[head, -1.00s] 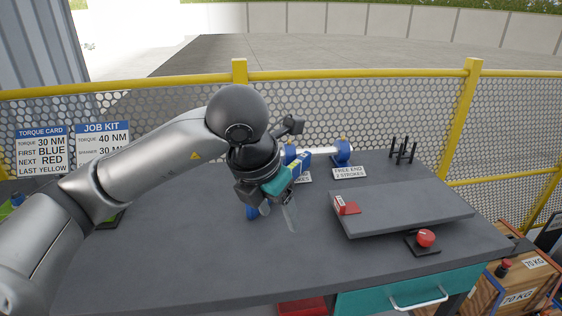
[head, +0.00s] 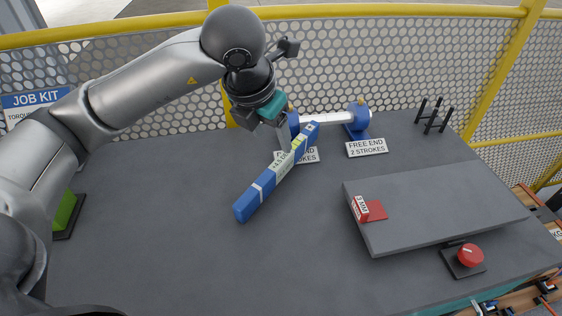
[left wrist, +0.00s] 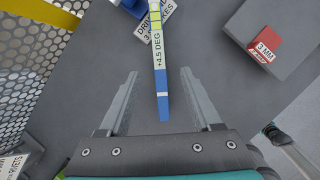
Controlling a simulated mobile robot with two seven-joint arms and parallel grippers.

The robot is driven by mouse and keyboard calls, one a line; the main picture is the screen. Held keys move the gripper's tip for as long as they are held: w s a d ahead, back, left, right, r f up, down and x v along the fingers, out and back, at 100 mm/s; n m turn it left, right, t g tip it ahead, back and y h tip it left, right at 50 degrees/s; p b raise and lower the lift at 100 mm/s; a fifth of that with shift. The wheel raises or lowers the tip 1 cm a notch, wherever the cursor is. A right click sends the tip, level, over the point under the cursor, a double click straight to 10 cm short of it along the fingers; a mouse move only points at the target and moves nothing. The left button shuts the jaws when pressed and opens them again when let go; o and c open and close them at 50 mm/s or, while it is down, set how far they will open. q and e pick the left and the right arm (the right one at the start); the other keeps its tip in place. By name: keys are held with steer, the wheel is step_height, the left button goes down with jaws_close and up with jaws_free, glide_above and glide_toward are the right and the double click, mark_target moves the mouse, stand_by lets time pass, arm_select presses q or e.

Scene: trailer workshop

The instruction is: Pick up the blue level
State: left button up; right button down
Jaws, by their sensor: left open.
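The blue level (head: 258,194) is a long blue bar with pale bands and a "+4.5 DEG" label. It lies slantwise on the grey workbench (head: 180,240). My left gripper (head: 284,138) is above the level's far part, open and empty. In the left wrist view the level (left wrist: 163,82) runs between the spread fingers of the left gripper (left wrist: 159,73), with clear gaps on both sides. The level's far end overlaps a sign in the head view. My right gripper is not in view.
A blue-and-white roller fixture (head: 357,120) and "FREE END" sign (head: 367,148) stand behind. A raised grey plate (head: 440,205) with a red "3 MM" block (head: 374,210) is at right, near a red button (head: 470,255). The bench's front left is clear.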

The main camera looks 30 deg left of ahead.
mark_target(280, 160)
arm_select(q)
steer(key=b+x, duration=0.1)
steer(key=x, duration=1.1)
steer(key=shift+w+a+f, duration=0.15)
steer(key=shift+f, duration=0.05)
steer(key=shift+c, duration=0.2)
jaws_close()
steer(key=shift+r, duration=0.1)
